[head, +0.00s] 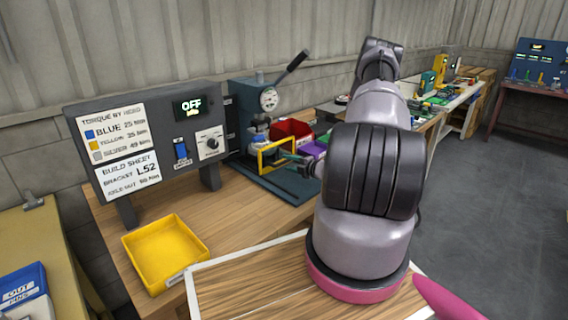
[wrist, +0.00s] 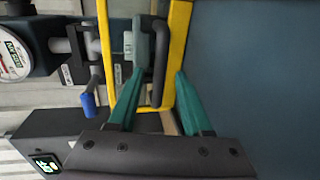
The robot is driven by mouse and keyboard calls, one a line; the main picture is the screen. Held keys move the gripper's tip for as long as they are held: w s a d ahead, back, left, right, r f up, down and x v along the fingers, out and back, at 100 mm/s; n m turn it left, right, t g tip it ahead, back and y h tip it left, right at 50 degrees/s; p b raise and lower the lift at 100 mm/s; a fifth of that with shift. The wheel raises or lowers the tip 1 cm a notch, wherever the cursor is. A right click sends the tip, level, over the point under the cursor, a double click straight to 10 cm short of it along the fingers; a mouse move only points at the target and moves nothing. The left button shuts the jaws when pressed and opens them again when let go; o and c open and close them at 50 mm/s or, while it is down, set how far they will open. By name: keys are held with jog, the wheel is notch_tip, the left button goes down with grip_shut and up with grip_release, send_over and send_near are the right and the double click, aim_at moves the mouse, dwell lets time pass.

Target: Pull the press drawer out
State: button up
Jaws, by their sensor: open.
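The press (head: 268,98), with a round dial and a long lever, stands on the wooden bench. A yellow rectangular frame (head: 262,160) is at its front, above the dark blue base plate (head: 278,188). The frame also shows in the wrist view (wrist: 177,30). My gripper (head: 290,159) is open at the frame, its teal fingers (wrist: 163,75) pointing into it. A dark bar-shaped handle (wrist: 158,92) shows between the fingers in the wrist view; I cannot tell whether they touch it. The drawer's body cannot be made out clearly.
A grey control panel (head: 150,135) reading OFF stands left of the press. A yellow tray (head: 165,252) sits at the front left. My arm hides much of the bench's right side.

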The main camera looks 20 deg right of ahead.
jog(key=shift+x, duration=1.45)
grip_shut()
jog(key=shift+s, duration=0.1)
